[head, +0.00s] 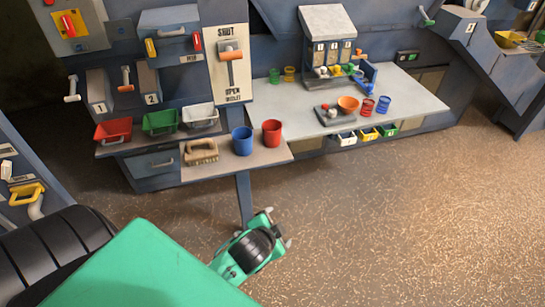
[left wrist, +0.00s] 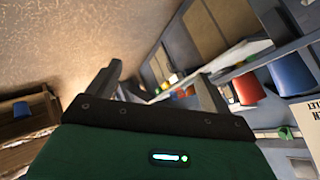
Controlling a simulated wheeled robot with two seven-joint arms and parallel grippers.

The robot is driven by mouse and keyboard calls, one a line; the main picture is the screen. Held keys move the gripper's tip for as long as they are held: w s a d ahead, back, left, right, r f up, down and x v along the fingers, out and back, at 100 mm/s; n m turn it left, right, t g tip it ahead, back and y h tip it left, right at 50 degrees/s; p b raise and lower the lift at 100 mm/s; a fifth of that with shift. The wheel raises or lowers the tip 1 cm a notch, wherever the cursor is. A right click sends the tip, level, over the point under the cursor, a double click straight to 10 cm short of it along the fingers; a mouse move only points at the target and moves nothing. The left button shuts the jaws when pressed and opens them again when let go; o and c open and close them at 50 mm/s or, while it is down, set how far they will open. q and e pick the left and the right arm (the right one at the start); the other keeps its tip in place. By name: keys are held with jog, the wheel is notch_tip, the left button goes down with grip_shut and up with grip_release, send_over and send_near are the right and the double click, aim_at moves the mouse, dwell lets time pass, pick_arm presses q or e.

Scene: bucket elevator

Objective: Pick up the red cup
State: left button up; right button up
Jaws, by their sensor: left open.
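The red cup (head: 272,132) stands upright at the right end of the low shelf in the head view, beside the blue cup (head: 242,141). My left gripper (head: 278,227) is green with dark jaws and is open and empty. In the picture it is below the shelf, clear of the red cup. Its spread fingers also show in the left wrist view (left wrist: 160,90), with nothing between them. A red rounded shape (left wrist: 290,74), likely the red cup, is at the right there. My right gripper is not in view.
A brush (head: 201,151) lies left of the blue cup on the shelf (head: 225,167). Red, green and white bins (head: 160,122) are further left. A support post (head: 244,198) stands under the shelf. A grey table (head: 415,103) with small cups is at right. The floor at right is clear.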

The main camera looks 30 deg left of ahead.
pick_arm(q)
jog(key=w+d+r+m+t+h, duration=0.4)
jog(key=w+r+m+t, duration=0.3)
jog(key=r, duration=0.5)
jog(key=w+d+r+m+t+h, duration=0.3)
jog(key=w+d+r+m+t, duration=0.15)
jog(key=r+m, duration=0.65)
jog(key=d+r+m+g+h, duration=0.55)
jog(key=d+m+h, duration=0.4)
jog(key=m, duration=0.65)
jog(key=m+g+y, duration=1.2)
jog(key=m+y, duration=0.6)
jog(key=m, duration=0.4)
send_near(272, 135)
jog(key=w, duration=0.2)
jog(key=p+x, duration=0.1)
jog(key=x, duration=0.6)
jog(key=shift+a+f, duration=0.25)
jog(key=shift+f, duration=0.05)
jog(key=x, duration=0.1)
jog(key=p+x, duration=0.1)
jog(key=x, duration=0.1)
jog(key=p+x, duration=0.1)
jog(key=x, duration=0.1)
jog(key=shift+a, duration=0.35)
jog(key=shift+f, duration=0.25)
jog(key=c, duration=1)
